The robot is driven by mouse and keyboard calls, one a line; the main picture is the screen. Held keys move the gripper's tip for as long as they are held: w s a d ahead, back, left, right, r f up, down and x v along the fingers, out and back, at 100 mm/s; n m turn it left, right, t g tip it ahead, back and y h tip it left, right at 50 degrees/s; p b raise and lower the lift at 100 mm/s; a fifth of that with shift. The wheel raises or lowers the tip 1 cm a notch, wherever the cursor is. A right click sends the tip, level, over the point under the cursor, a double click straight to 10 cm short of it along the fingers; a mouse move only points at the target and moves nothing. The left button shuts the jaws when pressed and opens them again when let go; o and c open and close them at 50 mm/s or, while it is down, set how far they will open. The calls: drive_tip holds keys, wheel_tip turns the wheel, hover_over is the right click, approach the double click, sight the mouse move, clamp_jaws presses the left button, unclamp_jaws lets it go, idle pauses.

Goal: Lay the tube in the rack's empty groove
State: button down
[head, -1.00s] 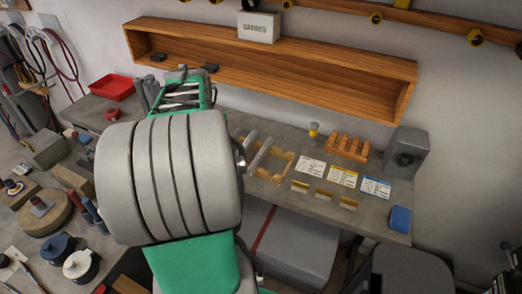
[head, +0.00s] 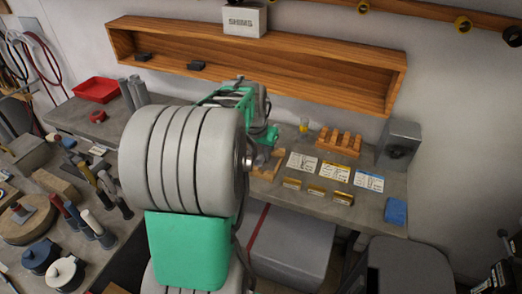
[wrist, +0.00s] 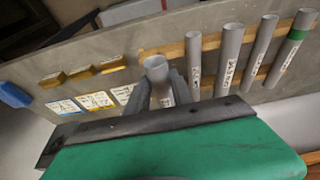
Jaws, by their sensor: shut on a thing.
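My gripper (wrist: 158,88) is shut on a grey tube (wrist: 156,68), whose open end points up between the two fingers in the wrist view. The wooden rack (wrist: 177,50) lies just beyond, with several grey tubes resting side by side across its rails; the one at the far right (wrist: 293,45) has a green band. The held tube is beside the left-most resting tube (wrist: 194,68), over the rack's left end. The empty groove is hidden there, and I cannot tell whether the tube touches the rack. In the head view my arm covers most of the rack (head: 267,165).
Label cards (head: 335,172) and small yellow-topped blocks (head: 316,192) lie right of the rack. A notched wooden block (head: 340,144), a grey box (head: 398,143) and a blue block (head: 396,210) stand farther right. A wooden shelf (head: 260,60) hangs above the bench.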

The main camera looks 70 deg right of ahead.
drive_tip(key=shift+f+b, duration=2.2)
drive_tip(key=shift+f, duration=1.25)
drive_tip(key=c, duration=1)
unclamp_jaws()
drive_tip(key=shift+c, duration=0.2)
wheel_tip(320, 180, up, 9)
drive_tip(key=p, duration=0.6)
drive_tip(key=shift+r, duration=0.1)
